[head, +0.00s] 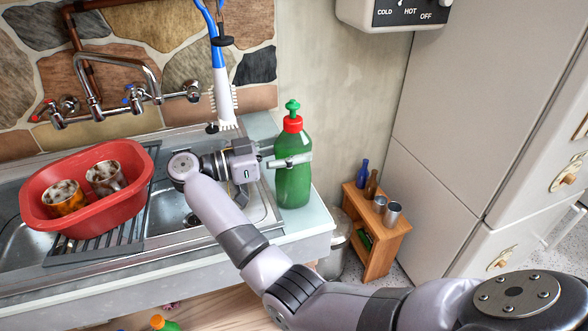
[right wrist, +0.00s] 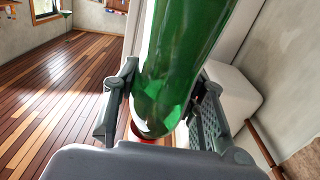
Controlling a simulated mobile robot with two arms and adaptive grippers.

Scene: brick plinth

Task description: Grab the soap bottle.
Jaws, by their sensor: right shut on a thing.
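The soap bottle (head: 293,183) is green, with a red collar and a green pump top. It is upright at the right end of the sink unit, over the pale counter corner. I cannot tell whether its base touches the counter. In the right wrist view the bottle (right wrist: 180,60) fills the gap between the two fingers of my right gripper (right wrist: 165,105). A bit of red shows below it there. My left gripper is not in view.
A red basin (head: 130,205) with two mugs stands on the drainer at left. A blue and white brush (head: 222,85) hangs just left of the bottle. A small wooden shelf (head: 377,235) with bottles and cups stands low at right. A water heater (head: 400,12) is above.

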